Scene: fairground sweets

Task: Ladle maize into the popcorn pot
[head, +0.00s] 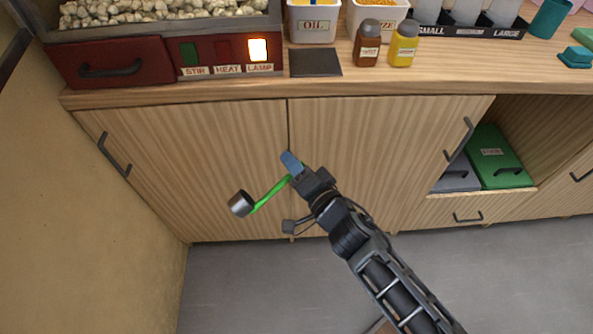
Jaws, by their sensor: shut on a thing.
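My gripper (296,170) is shut on the green handle of a ladle (268,196), in front of the cupboard doors and below the counter edge. The ladle's dark grey metal cup (240,204) hangs out to the lower left of my gripper. The inside of the cup cannot be made out. A white tub (378,24) with orange-yellow grains stands on the counter at the top, its label partly hidden and ending in "IZE". The popcorn pot is not in view.
The popcorn machine (115,62) has a popcorn-filled tray and STIR, HEAT and LAMP switches, the lamp one lit.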

